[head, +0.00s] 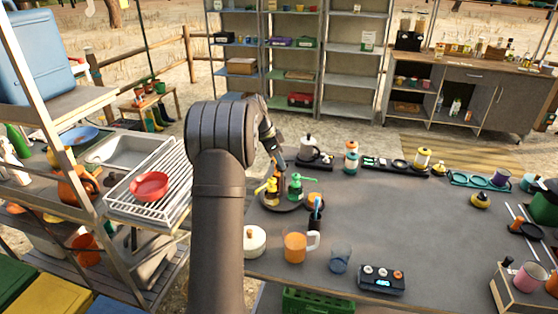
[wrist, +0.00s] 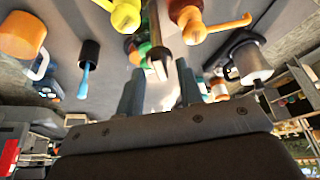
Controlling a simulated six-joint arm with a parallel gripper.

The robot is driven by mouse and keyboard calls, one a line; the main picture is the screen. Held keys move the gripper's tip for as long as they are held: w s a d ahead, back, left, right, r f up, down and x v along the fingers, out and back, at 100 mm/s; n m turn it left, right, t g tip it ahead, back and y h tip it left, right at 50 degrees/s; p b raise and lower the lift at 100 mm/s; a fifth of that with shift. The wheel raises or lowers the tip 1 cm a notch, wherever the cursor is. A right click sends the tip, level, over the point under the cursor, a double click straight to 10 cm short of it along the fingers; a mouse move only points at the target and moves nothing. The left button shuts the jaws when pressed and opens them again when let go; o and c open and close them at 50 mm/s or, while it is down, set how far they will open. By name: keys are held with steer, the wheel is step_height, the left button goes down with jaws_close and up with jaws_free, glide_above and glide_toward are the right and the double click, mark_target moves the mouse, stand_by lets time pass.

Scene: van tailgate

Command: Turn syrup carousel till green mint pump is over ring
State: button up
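The syrup carousel is a dark round plate (head: 284,207) at the left of the table. A green mint pump bottle (head: 296,187) stands on its right side and a yellow pump bottle (head: 270,191) on its left. An orange-brown pump (wrist: 187,15) and the yellow pump (wrist: 125,16) show at the top of the wrist view. My gripper (head: 279,168) points down at the carousel's far side. In the wrist view its fingers (wrist: 160,90) are apart. A dark post with a pale tip (wrist: 159,62) shows just beyond them; contact cannot be told. I cannot make out the ring clearly.
A kettle (head: 308,148) and an orange-green bottle (head: 351,158) stand behind. The middle of the table is clear.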

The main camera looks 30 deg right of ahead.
steer(key=v, duration=1.7)
steer(key=shift+f, duration=0.15)
steer(key=x, duration=1.7)
steer(key=shift+d+f, duration=0.1)
